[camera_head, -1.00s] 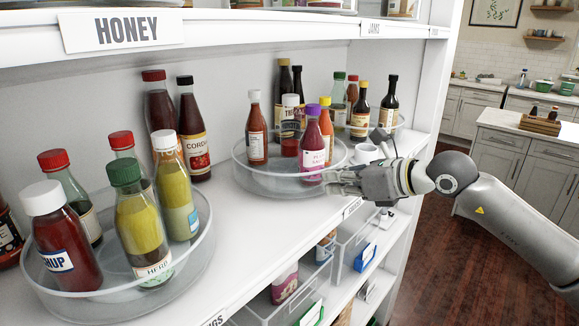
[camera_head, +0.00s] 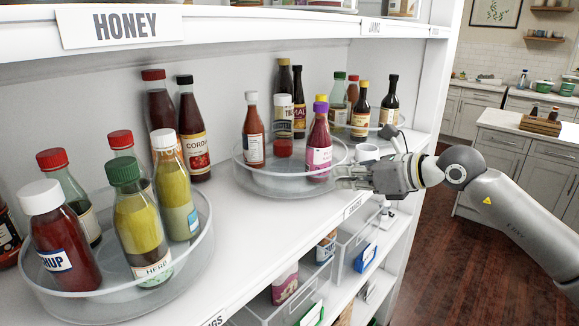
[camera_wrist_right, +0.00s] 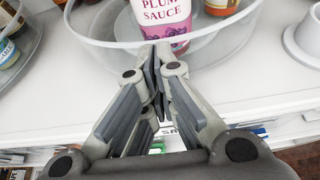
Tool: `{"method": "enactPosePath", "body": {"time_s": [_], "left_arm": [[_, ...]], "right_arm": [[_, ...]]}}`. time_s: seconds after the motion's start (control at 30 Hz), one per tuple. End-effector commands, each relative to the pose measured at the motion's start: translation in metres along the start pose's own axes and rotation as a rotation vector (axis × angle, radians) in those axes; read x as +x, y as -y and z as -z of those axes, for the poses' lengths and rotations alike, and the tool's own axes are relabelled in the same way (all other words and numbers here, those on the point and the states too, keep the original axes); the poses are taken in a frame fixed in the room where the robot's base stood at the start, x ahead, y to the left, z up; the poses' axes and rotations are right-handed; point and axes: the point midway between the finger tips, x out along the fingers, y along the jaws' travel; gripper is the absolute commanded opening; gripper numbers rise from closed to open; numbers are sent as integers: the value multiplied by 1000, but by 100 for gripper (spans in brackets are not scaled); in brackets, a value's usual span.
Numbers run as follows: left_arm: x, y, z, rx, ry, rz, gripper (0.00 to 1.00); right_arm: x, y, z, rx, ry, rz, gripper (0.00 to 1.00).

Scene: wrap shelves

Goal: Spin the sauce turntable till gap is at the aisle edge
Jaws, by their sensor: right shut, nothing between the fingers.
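The clear sauce turntable (camera_head: 243,178) stands on the white shelf in the middle of the head view. It holds a purple-capped plum sauce bottle (camera_head: 319,150) at front right, a red sauce bottle (camera_head: 253,140) at left and a white-capped dark bottle (camera_head: 283,130) between them. A yellow-capped bottle (camera_head: 321,98) is mostly hidden behind the plum sauce. The floor at the front, left of the plum sauce, is bare. My right gripper (camera_head: 340,178) is shut and empty at the rim's front right; in the right wrist view its fingertips (camera_wrist_right: 156,55) overlap the rim (camera_wrist_right: 105,43) below the plum label. Contact is unclear.
A second turntable (camera_head: 205,255) with several bottles stands at front left. Tall bottles (camera_head: 193,140) stand at the back. A white cup-like piece (camera_head: 367,152) and another bottle group (camera_head: 360,110) are to the right. Bins (camera_head: 350,245) sit below the shelf edge.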

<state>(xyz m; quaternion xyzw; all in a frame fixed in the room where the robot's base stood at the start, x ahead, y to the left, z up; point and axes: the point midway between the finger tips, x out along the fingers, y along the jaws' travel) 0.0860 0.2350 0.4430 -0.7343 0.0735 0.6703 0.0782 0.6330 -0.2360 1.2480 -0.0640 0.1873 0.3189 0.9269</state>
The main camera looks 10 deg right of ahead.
Motion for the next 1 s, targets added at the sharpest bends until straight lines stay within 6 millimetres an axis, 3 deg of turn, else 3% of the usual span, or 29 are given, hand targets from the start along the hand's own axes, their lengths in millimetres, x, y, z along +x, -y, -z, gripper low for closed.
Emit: {"method": "enactPosePath", "body": {"time_s": [0.37,0.77,1.0], "left_arm": [[0,0,0,0,0,0,40],[-2,0,0,0,0,0,40],[-2,0,1,0,-1,0,40]], "right_arm": [[0,2,0,1,-1,0,0],[3,22,-1,2,-1,1,0],[3,23,-1,0,0,-1,0]]}}
